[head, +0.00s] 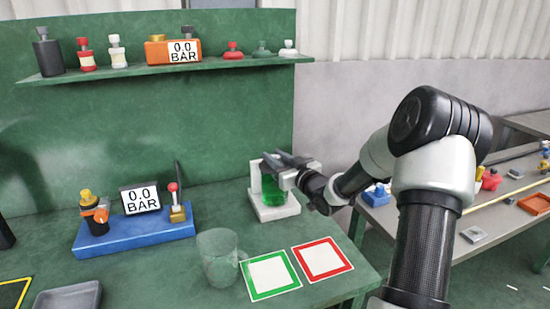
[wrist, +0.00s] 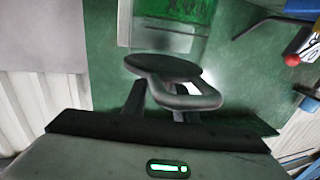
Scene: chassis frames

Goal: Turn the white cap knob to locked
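I cannot tell which is the white cap knob, and no lock marking is readable. My gripper (head: 277,160) is far below the shelf, by a clear container of green liquid (head: 272,190) on a white stand. In the wrist view a dark oval shape with a loop (wrist: 165,68) lies at my fingers; whether they grip it is unclear.
On the bench, a blue base (head: 135,235) carries a 0.0 BAR gauge (head: 140,198) and a red-topped lever. A glass mug (head: 218,258) stands in front, beside a green-framed square (head: 270,275) and a red-framed square (head: 322,259). A grey tray (head: 68,297) lies front left.

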